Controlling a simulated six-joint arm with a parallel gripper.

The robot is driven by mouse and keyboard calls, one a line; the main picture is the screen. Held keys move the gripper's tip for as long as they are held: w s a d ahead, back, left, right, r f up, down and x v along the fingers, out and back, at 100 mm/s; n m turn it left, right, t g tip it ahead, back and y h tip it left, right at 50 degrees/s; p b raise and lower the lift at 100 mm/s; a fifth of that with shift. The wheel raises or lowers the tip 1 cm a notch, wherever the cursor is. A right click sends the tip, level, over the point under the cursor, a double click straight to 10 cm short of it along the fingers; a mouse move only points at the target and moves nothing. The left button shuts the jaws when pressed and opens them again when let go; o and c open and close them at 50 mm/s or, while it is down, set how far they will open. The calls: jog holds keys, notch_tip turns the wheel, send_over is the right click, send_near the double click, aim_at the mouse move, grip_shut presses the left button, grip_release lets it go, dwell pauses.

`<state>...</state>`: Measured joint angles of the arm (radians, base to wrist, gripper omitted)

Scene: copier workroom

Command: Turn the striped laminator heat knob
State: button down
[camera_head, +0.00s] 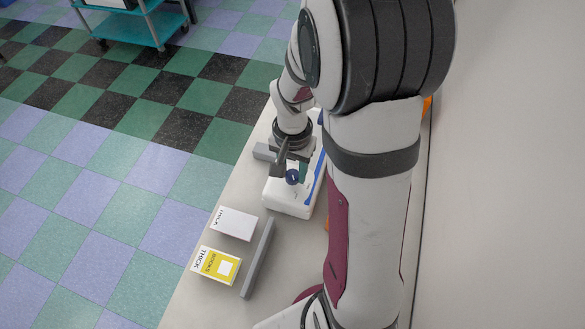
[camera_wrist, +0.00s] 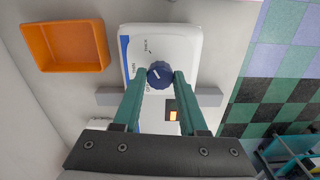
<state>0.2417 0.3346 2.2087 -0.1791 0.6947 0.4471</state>
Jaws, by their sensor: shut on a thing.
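The laminator (camera_head: 288,198) is a white and blue machine on the counter; it also shows in the wrist view (camera_wrist: 185,45). Its dark blue round knob (camera_wrist: 160,75) carries a pale line, and small lettering is printed on the white top around it. The knob also shows in the head view (camera_head: 292,177). My gripper (camera_wrist: 160,77) is shut on the knob, with one green finger at each side of it. In the head view my arm hides part of the laminator.
An orange tray (camera_wrist: 65,45) lies beside the laminator. A lit orange switch (camera_wrist: 172,116) shows between my fingers. A grey bar (camera_wrist: 208,97) lies close by. A white box (camera_head: 234,224), a yellow box (camera_head: 217,264) and another grey bar (camera_head: 258,260) lie nearer the front. A teal cart (camera_head: 150,25) stands on the floor.

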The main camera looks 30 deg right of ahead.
aim_at(292, 175)
jog(key=shift+c, duration=2.2)
grip_release()
notch_tip(292, 175, up, 16)
jog(key=shift+a+f, duration=0.1)
